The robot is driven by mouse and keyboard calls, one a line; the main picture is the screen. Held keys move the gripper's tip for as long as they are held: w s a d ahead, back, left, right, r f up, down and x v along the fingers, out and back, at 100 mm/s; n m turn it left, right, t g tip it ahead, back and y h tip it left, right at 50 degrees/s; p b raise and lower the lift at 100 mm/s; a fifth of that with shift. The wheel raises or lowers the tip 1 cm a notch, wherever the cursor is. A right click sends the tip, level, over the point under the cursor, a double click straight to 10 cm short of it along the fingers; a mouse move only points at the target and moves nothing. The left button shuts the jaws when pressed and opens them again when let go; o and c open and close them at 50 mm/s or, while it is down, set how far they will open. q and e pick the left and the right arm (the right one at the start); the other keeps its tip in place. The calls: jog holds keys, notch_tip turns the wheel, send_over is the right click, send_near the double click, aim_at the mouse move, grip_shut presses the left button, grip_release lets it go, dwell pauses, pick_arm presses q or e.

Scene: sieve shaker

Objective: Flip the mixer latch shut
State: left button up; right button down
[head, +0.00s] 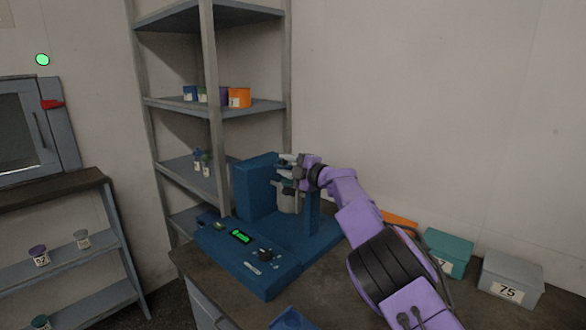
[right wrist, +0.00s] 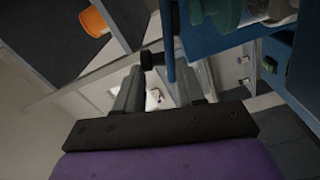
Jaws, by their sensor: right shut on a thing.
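The blue mixer (head: 255,185) stands on the dark bench, with a tall housing at the back, a post at the right and a grey container (head: 288,198) between them. My right gripper (head: 287,168) is at the top of the mixer, above the container. In the right wrist view, the right gripper's fingers (right wrist: 160,78) close around the latch, a thin blue bar (right wrist: 169,45) with a dark knob (right wrist: 151,59). The fingers hide part of it in the head view. My left gripper is not in view.
A green-lit control panel (head: 241,237) is on the mixer's front base. A teal bin (head: 448,252) and a grey bin (head: 510,279) labelled 75 stand at the right along the wall. A metal shelf (head: 212,105) with small containers rises behind the mixer.

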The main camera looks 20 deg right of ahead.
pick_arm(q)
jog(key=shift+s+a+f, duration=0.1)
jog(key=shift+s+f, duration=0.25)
pick_arm(e)
jog(key=shift+s+a+f, duration=0.1)
jog(key=shift+a+f, duration=0.2)
jog(key=shift+f, duration=0.2)
jog(key=shift+s+a+f, duration=0.1)
jog(key=shift+a+f, duration=0.15)
jog(key=shift+f, duration=0.2)
jog(key=shift+d+f, duration=0.1)
jog(key=shift+f, duration=0.1)
jog(key=c, duration=0.9)
grip_release()
jog(key=shift+w+f, duration=0.1)
jog(key=shift+w, duration=0.1)
jog(key=shift+d+r, duration=0.1)
jog(key=shift+r, duration=0.1)
pick_arm(q)
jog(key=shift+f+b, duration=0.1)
jog(key=shift+b, duration=0.2)
pick_arm(e)
jog(key=shift+s, duration=0.1)
